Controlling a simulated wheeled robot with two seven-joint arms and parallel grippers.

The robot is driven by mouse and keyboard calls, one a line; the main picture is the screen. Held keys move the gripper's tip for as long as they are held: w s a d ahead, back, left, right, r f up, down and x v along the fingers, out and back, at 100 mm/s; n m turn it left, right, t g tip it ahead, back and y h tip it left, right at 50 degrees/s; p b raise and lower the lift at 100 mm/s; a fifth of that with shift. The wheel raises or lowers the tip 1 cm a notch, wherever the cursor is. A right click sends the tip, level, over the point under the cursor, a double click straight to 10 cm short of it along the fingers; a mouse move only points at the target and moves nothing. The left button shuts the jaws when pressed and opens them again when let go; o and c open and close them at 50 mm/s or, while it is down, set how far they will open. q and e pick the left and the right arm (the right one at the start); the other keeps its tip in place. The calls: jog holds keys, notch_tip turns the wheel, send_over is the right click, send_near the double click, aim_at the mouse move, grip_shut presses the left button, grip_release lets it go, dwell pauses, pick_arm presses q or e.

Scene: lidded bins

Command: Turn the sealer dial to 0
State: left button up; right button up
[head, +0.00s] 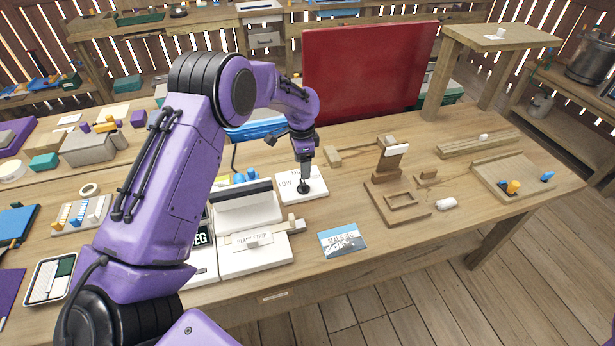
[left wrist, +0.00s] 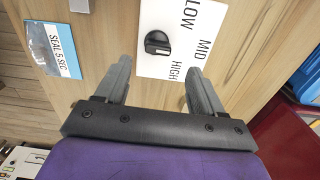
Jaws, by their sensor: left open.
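The dial is a black round knob (left wrist: 158,43) on a white plate (left wrist: 181,70) printed LOW, MID and HIGH. I cannot make out a 0 mark or the knob's exact pointing. In the head view the dial (head: 303,188) and its plate (head: 318,186) lie right of the white sealer (head: 250,215). My left gripper (head: 305,172) points down close over the dial. In the left wrist view the left gripper (left wrist: 159,68) is open and empty, and the knob shows ahead between its fingertips. Contact with the knob cannot be told. My right gripper is not in view.
A blue and white card reading SEAL 5 SEC (head: 342,240) lies in front of the dial plate. A wooden stand (head: 400,205) is to the right, and a red panel (head: 365,70) stands behind. The table between card and stand is clear.

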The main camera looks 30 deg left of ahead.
aim_at(301, 182)
pick_arm(q)
jog(key=f, duration=0.1)
jog(key=s+f, duration=0.1)
jog(key=f+p, duration=0.1)
jog(key=shift+s+a, duration=0.2)
jog(key=shift+s, duration=0.15)
jog(key=f, duration=0.2)
jog(key=w+f, duration=0.1)
jog(key=f, duration=0.1)
jog(key=shift+w+f, duration=0.2)
jog(key=shift+f, duration=0.15)
jog(key=shift+s+r, duration=0.25)
jog(key=shift+s, duration=0.05)
jog(key=shift+d, duration=0.1)
jog(key=c, duration=1.1)
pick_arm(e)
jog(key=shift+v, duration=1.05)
